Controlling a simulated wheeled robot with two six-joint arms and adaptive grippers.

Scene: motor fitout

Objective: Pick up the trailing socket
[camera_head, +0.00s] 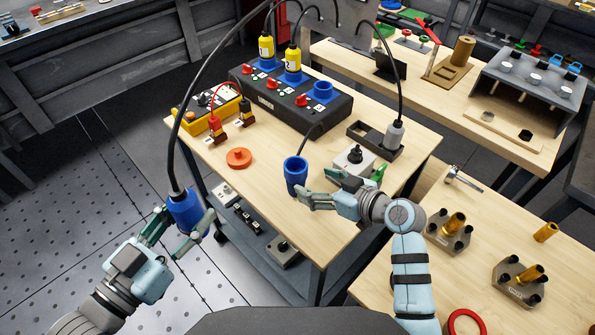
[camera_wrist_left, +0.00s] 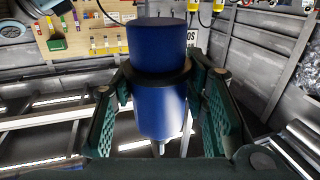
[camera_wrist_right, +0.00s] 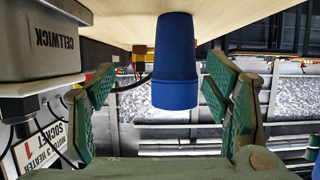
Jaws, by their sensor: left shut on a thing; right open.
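The blue trailing socket (camera_head: 295,174) stands on the front of the wooden bench with a dark cable rising behind it. My right gripper (camera_head: 316,187) is open just to its right. In the right wrist view the socket (camera_wrist_right: 176,62) appears between the two open fingers, beyond their tips, with no contact visible. My left gripper (camera_head: 187,219) is shut on a blue connector (camera_head: 184,208) with a thick black cable running up from it. It is held off the bench's left side, over the floor. In the left wrist view this connector (camera_wrist_left: 161,95) has a black collar between the finger pads.
A black box (camera_head: 290,98) with blue sockets and yellow plugs stands at the back. An orange disc (camera_head: 239,158) lies left of the trailing socket. A grey box with a black knob (camera_head: 353,162) and a grey plug (camera_head: 395,134) in a dark holder stand to the right.

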